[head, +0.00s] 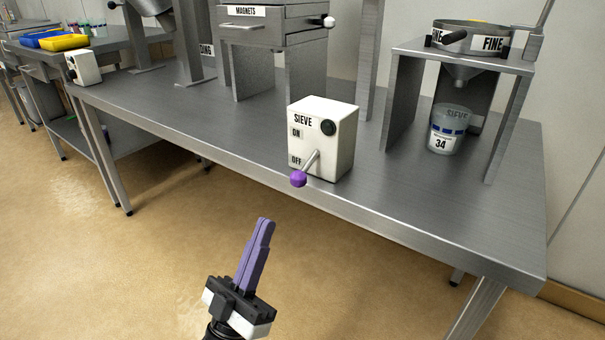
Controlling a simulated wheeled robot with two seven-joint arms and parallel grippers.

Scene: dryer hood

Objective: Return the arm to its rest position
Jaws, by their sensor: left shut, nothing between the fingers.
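My left gripper (264,221) shows at the lower middle of the head view, with its purple fingers shut and empty. It is in front of the metal bench and apart from it, pointing up and slightly right in the picture. The white sieve switch box (338,140) stands at the front edge of the bench, above and right of the fingertips. Its lever with a purple knob (299,179) points down, by the OFF label. The gripper does not touch the lever. My right gripper is not in view.
The metal bench (230,130) runs across the view. A sieve stand (412,60) labelled FINE holds a funnel over a clear cup (448,132) marked 34. A magnets unit (265,28) stands at the back. Yellow (63,43) and blue trays sit far left. The floor in front is clear.

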